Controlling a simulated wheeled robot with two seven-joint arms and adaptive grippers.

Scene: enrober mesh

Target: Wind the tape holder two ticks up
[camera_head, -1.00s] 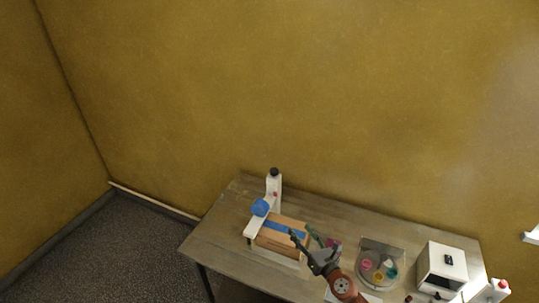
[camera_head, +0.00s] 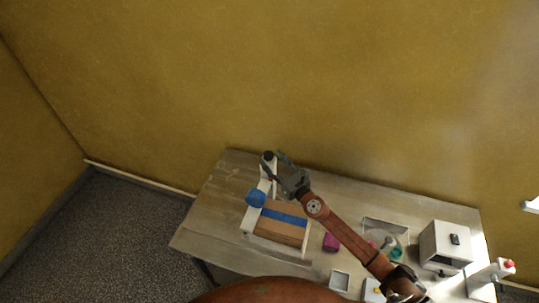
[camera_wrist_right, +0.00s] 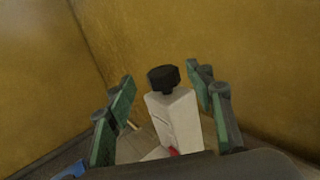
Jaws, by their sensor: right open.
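The tape holder is a white post with a black knob (camera_head: 268,155) on top, at the back left of the table, with a blue tape roll (camera_head: 256,198) on its arm. A brown box (camera_head: 282,224) with a blue stripe lies in front of it. My right gripper (camera_head: 272,163) is open at the top of the post. In the right wrist view the black knob (camera_wrist_right: 163,78) and white post (camera_wrist_right: 174,118) stand between the two open green-padded fingers, which appear apart from the knob. A small red mark shows low on the post. My left gripper is not in view.
A magenta block (camera_head: 331,242), a clear tray with coloured round pieces, a white box-shaped device (camera_head: 445,246) and a unit with a red button (camera_head: 509,264) occupy the right part of the table (camera_head: 203,221). A yellow wall rises behind. The table's left end is clear.

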